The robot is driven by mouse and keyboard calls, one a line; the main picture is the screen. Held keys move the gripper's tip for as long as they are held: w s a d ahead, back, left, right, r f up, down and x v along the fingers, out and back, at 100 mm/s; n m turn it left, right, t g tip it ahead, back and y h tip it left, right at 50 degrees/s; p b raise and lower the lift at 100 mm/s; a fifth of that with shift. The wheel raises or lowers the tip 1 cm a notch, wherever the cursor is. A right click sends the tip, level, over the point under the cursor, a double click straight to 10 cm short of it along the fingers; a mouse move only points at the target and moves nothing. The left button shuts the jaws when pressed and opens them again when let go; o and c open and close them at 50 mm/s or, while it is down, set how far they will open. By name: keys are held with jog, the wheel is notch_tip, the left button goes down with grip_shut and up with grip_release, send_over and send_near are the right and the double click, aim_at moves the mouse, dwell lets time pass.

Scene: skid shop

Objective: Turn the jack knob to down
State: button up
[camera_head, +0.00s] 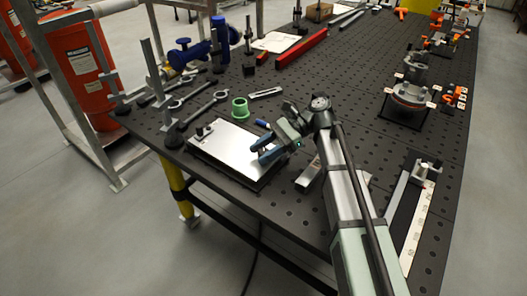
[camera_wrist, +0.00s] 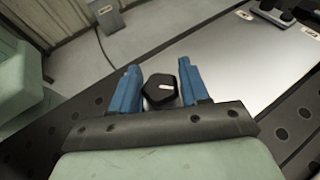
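The jack knob (camera_wrist: 161,91) is black and many-sided, with a short white mark on its face pointing to the right in the wrist view. My gripper (camera_wrist: 160,74) has two blue fingers, one on each side of the knob. In the head view my gripper (camera_head: 268,150) is low over the right part of a silver panel (camera_head: 225,145) on the dark table. I cannot make out the knob there.
A metal block (camera_head: 308,174) lies right of my gripper. The table's front edge is close to the panel.

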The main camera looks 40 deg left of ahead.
jog(key=o, duration=0.3)
jog(key=shift+f, duration=0.1)
